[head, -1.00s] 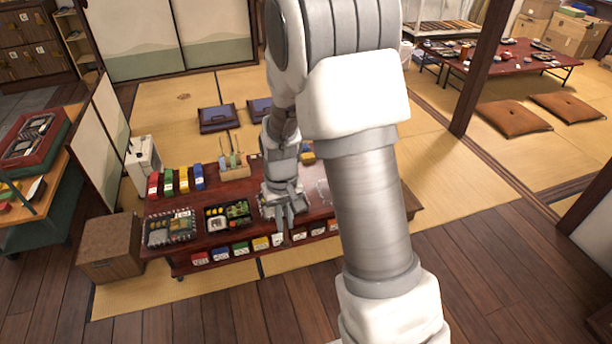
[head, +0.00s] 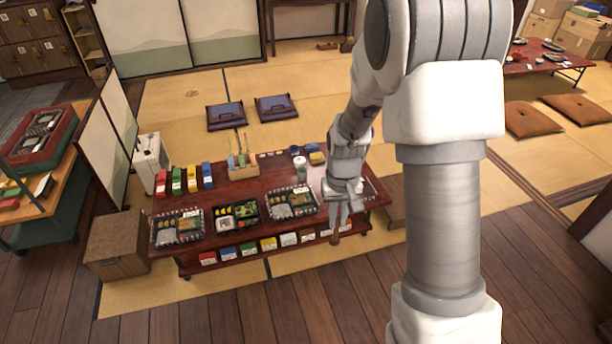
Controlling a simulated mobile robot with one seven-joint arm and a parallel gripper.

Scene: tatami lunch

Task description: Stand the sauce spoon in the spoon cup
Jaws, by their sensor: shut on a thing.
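My gripper (head: 341,212) is over the right part of the low dark red table (head: 235,190), to the right of a packed lunch box. It is shut on a thin thing, which seems to be the sauce spoon; a small brownish bit (head: 335,237) shows below the fingers. The rest of it is hidden or too small to make out. A wooden holder (head: 243,170) with upright utensils stands further left. I cannot tell which one is the spoon cup.
Several packed lunch boxes (head: 293,203) line the table front. Coloured bottles or packs (head: 192,179) stand at the back left, beside a white machine (head: 150,163). Labelled boxes (head: 248,249) fill the shelf below. Wooden floor in front is clear.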

